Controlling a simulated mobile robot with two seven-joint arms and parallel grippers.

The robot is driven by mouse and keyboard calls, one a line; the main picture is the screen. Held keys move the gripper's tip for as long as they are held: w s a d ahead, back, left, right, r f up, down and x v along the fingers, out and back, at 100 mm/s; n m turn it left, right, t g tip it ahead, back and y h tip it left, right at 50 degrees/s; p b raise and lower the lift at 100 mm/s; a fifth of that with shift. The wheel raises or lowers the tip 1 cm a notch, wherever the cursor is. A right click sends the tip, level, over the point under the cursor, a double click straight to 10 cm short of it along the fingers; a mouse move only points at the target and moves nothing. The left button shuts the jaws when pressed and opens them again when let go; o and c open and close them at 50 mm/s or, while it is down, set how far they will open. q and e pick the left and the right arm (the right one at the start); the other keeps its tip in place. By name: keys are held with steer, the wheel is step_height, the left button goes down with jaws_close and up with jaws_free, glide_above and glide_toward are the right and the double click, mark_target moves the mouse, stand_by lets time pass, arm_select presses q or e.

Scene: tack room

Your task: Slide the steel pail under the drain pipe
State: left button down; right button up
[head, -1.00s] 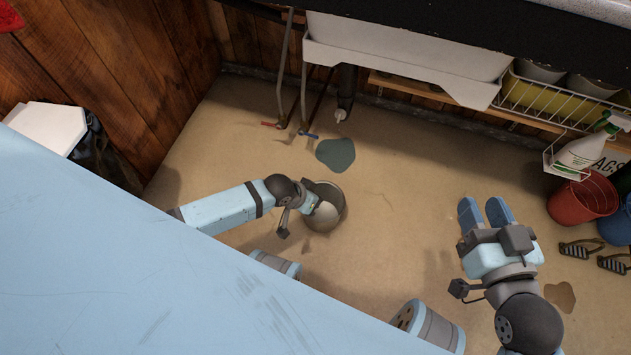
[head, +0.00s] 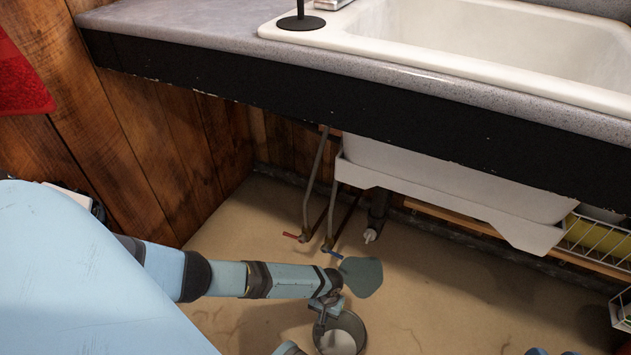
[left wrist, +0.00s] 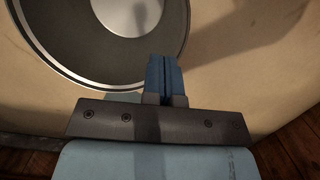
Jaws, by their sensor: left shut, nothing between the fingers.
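The steel pail (head: 352,325) stands on the floor, cut off by the bottom edge of the head view. In the left wrist view, its round rim and inside (left wrist: 95,72) fill the upper left. The dark drain pipe (head: 378,205) hangs under the sink with a pale tip, farther back than the pail. My left gripper (left wrist: 164,60) is shut and empty, its fingertips at the pail's rim; whether they touch it is unclear. My left wrist partly covers the pail in the head view. My right gripper (head: 554,352) shows only two separated blue fingertips at the bottom edge.
Two supply pipes with a red handle (head: 292,237) and a blue handle (head: 332,254) stand left of the drain. The counter (head: 185,55) and white sink (head: 470,45) overhang. A wire basket (head: 600,238) hangs right.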

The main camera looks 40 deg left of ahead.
arm_select(q)
steer(key=s, duration=0.2)
steer(key=s+d+b, duration=0.1)
steer(key=s, duration=0.1)
steer(key=s+d, duration=0.1)
steer(key=s, duration=0.2)
steer(key=shift+f, duration=0.1)
steer(key=shift+s+d+f+b, duration=0.15)
steer(key=shift+f+b, duration=0.1)
steer(key=shift+b, duration=0.35)
steer(key=shift+f+b, duration=0.2)
steer(key=shift+b, duration=0.1)
steer(key=shift+f, duration=0.2)
arm_select(e)
steer(key=shift+w+d+r+n+t+y, duration=0.4)
steer(key=shift+w+n, duration=0.2)
steer(key=shift+n, duration=0.3)
steer(key=shift+f, duration=0.15)
